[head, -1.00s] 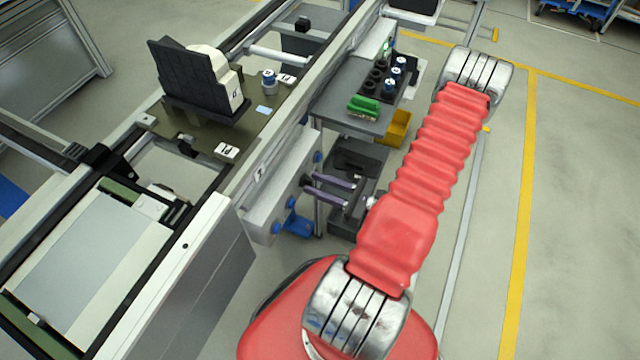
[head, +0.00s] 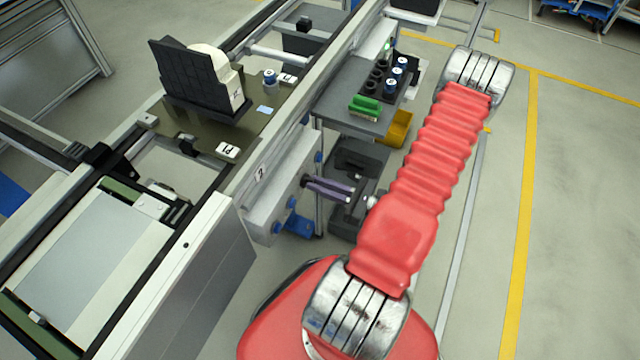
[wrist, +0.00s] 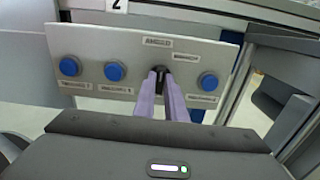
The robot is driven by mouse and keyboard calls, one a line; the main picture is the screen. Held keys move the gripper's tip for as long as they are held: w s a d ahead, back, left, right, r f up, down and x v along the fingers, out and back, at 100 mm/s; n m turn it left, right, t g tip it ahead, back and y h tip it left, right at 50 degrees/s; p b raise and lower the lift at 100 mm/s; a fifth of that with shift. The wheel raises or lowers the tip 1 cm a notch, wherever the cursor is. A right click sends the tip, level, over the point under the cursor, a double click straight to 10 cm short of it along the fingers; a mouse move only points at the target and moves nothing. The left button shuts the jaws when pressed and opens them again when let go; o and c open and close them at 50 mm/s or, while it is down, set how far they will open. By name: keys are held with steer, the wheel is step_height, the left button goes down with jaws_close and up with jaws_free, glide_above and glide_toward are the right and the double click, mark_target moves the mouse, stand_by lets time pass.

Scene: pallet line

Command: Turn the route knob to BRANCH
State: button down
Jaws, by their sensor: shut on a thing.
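The route knob (wrist: 159,70) is a small black knob on a grey panel (wrist: 200,55), under a label whose text is too blurred to read. My gripper (wrist: 162,78) has its two purple fingers shut on the knob, one on each side. In the head view my gripper (head: 312,184) reaches the same panel (head: 268,210) on the conveyor's side, and the knob is hidden between the fingertips. The fingers cover part of the knob, so its pointing direction cannot be told.
Blue buttons sit on the panel, two left of the knob (wrist: 69,66) (wrist: 114,71) and one to the right (wrist: 207,82). A conveyor frame (head: 240,185) runs behind the panel. A grey shelf (head: 340,120) with green pieces and a rack of cylinders stands beyond. Open floor lies to the right.

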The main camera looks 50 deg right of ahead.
steer(key=shift+d+m, duration=0.1)
steer(key=shift+m, duration=0.3)
steer(key=m, duration=1.1)
steer(key=shift+w+d+f, duration=0.1)
steer(key=shift+d, duration=0.2)
steer(key=c, duration=1.8)
jaws_free()
steer(key=shift+a, duration=0.15)
